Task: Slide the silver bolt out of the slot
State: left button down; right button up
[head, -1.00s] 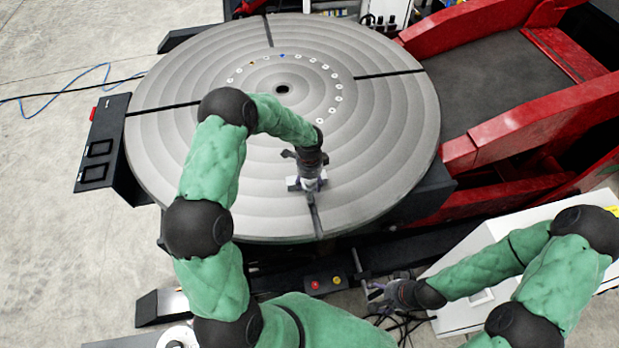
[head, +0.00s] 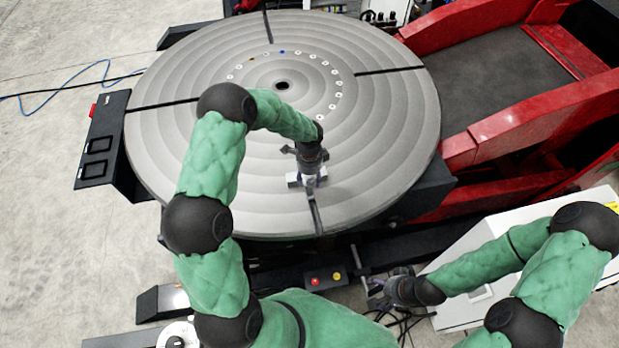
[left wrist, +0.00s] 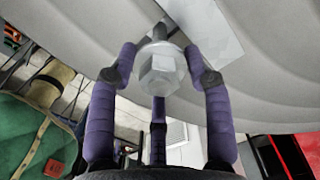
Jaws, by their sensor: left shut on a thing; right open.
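The silver bolt (left wrist: 158,70) shows its hex head and washer in the left wrist view, with a dark shank running up behind it. The purple fingers of my left gripper (left wrist: 159,80) are closed around it. In the head view my left gripper (head: 307,181) is low over the front of the grey round table (head: 215,190), at the front radial slot (head: 315,214), and hides the bolt. I cannot tell how far the shank sits in the slot. My right gripper (head: 376,293) is open and empty, off the table's front right.
A pale block (left wrist: 208,30) lies close behind the bolt. A red frame (head: 540,115) stands right of the table, and a white cabinet (head: 465,250) is at front right. A small box with red and yellow buttons (head: 325,279) sits below the table's front edge.

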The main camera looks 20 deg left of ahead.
dwell(0.3)
pick_arm(q)
jog(key=s+d+b, duration=0.1)
jog(key=s+d, duration=0.3)
jog(key=s, duration=0.2)
jog(key=shift+s+d+b, duration=0.15)
jog(key=shift+d+b, duration=0.15)
jog(key=shift+d, duration=0.1)
dwell(1.0)
dwell(0.5)
jog(key=s+d+b, duration=0.2)
jog(key=s+d, duration=0.2)
jog(key=s, duration=0.2)
jog(key=shift+s+d, duration=0.15)
jog(key=shift+d, duration=0.25)
dwell(0.9)
jog(key=shift+s, duration=0.1)
dwell(0.5)
jog(key=s+d+b, duration=0.1)
jog(key=s+d, duration=0.1)
jog(key=shift+s+d+b, duration=0.1)
jog(key=shift+s+b, duration=0.2)
jog(key=shift+s, duration=0.05)
dwell(0.5)
jog(key=shift+r, duration=0.15)
